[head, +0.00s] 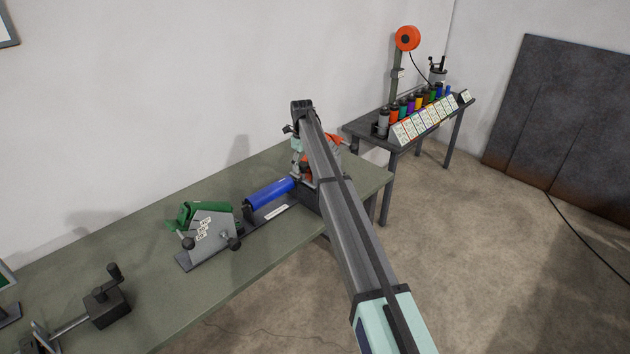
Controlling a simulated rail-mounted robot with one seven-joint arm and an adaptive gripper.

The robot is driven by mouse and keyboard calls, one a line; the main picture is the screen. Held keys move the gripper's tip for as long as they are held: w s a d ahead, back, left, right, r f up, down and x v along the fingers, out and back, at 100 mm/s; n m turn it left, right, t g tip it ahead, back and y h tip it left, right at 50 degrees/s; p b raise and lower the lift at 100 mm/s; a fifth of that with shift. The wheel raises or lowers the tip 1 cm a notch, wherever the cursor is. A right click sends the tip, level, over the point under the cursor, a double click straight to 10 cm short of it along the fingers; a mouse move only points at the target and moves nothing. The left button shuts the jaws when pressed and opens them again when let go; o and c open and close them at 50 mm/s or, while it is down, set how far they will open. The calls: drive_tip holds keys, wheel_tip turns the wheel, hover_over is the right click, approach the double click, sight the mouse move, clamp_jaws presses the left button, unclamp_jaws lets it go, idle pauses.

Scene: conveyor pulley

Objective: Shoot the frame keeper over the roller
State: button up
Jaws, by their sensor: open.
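The blue roller (270,194) lies in a dark frame on the green-grey bench, between a grey side plate with green parts (209,222) on the left and the frame's right end, which my arm covers. I cannot make out for certain which part is the frame keeper; it may be hidden behind my arm. My gripper (303,168) points down at the right end of the roller, partly hidden by my arm. It is open; the picture is too small to show whether it touches anything.
Orange-red parts (334,140) show behind my arm near the bench's right end. A dark crank block (107,302) stands at the front left of the bench (140,250). A side table (404,143) with coloured canisters stands at the back right. The bench behind the roller is clear.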

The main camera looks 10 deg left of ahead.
drive_tip(key=shift+r+p, duration=1.1)
drive_tip(key=shift+r, duration=2.3)
drive_tip(key=s+d+f+n, duration=1.3)
drive_tip(key=s+d+f, duration=0.75)
drive_tip(key=s, duration=0.35)
drive_tip(key=s+d+f+n, duration=0.2)
drive_tip(key=s+d+n, duration=0.2)
drive_tip(key=s, duration=0.5)
drive_tip(key=s+d+f+n, duration=0.3)
drive_tip(key=s+d+n, duration=0.15)
drive_tip(key=s, duration=0.45)
drive_tip(key=s+d+f+n, duration=0.2)
drive_tip(key=s+d+n, duration=0.2)
drive_tip(key=s, duration=0.5)
drive_tip(key=s+f+g+b, duration=0.2)
drive_tip(key=s+f+g, duration=0.1)
drive_tip(key=s+f, duration=0.8)
drive_tip(key=s+f+g+b, duration=0.2)
drive_tip(key=s+f+g, duration=0.1)
drive_tip(key=s+f, duration=0.9)
drive_tip(key=s, duration=0.5)
drive_tip(key=shift+a+g, duration=0.3)
drive_tip(key=shift+g, duration=0.1)
